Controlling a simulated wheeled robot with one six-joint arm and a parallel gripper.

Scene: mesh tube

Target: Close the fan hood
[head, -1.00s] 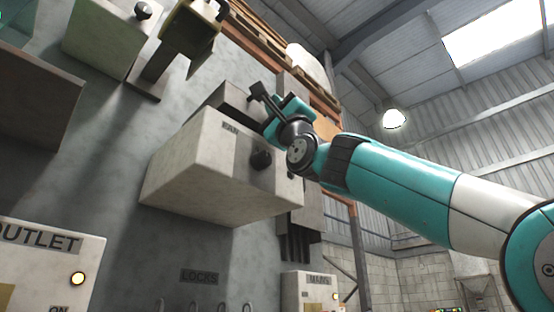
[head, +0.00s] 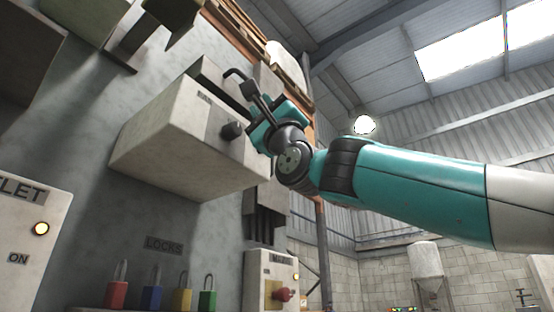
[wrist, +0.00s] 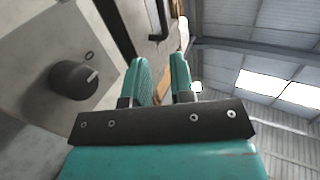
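The fan box (head: 170,135) is a pale box labelled FAN on the grey wall, with a black round knob (head: 231,130) on its front. The knob and part of the box front also show at the left of the wrist view (wrist: 75,80). My gripper (head: 258,112) is by the right end of the box, just right of the knob. In the wrist view its two teal fingers (wrist: 162,65) stand apart with nothing seen between them. A dark bent bar (head: 246,86) is beside the gripper.
Below are several coloured padlocks (head: 154,297) under a LOCKS label and a mains box (head: 270,285) with a red switch. An outlet box (head: 25,240) is at the lower left. Open air lies right of the wall, under the roof.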

